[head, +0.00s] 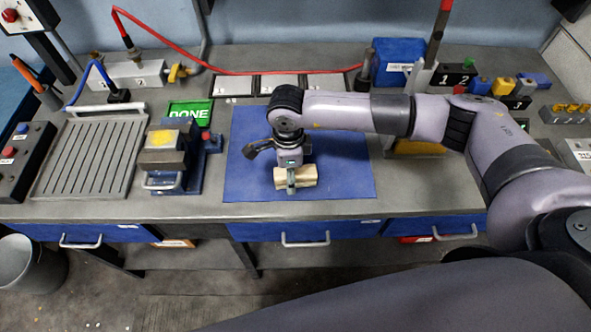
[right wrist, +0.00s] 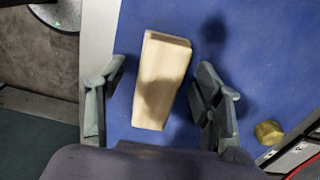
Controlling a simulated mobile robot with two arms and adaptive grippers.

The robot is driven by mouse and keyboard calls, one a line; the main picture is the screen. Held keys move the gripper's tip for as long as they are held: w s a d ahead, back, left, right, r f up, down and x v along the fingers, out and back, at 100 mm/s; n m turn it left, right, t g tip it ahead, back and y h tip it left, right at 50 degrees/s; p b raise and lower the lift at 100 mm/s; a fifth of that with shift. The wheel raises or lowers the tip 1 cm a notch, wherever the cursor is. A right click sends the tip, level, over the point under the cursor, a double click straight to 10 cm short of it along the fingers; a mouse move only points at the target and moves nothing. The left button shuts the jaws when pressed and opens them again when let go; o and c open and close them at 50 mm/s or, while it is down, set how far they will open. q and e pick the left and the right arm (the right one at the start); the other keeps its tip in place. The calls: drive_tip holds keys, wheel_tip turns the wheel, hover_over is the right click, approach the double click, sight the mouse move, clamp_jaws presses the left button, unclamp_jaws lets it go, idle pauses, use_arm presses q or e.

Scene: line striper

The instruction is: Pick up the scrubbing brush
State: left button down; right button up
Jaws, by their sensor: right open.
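The scrubbing brush shows as a pale wooden block (head: 308,176) lying on the blue mat (head: 350,182), near the mat's front edge. My right gripper (head: 291,180) is over it, pointing down, and hides part of it. In the right wrist view the block (right wrist: 160,88) lies between the two spread dark fingers, with a gap on each side. The gripper is open and empty. Any bristles are hidden from view. My left gripper is not in view.
A vise (head: 167,160) stands left of the mat, with the green DONE sign (head: 190,112) behind it. A ribbed tray (head: 88,158) is farther left. A small brass piece (right wrist: 268,132) lies near the block. Grey trays (head: 280,84) line the back of the mat.

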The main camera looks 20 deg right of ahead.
drive_tip(key=shift+f, duration=0.3)
drive_tip(key=shift+c, duration=0.5)
drive_tip(key=c, duration=1.2)
